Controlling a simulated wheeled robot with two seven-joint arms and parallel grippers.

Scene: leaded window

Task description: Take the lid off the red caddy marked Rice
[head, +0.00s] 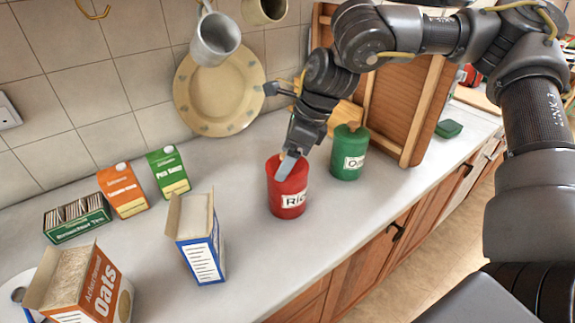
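The red caddy (284,192) with a white label, partly readable as "Ri", stands upright on the counter in the middle of the head view. My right gripper (287,166) comes down from above, with its grey fingertips at the caddy's top. The gripper hides much of the caddy's top, so I cannot make out the lid's knob or whether the fingers are closed on it. My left gripper is not in view.
A green caddy (347,160) stands close at the right, before a leaning wooden board (425,110). Cartons, a tea box (77,220) and an oats box (88,285) stand at the left. A plate (218,92) leans on the wall below hanging mugs.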

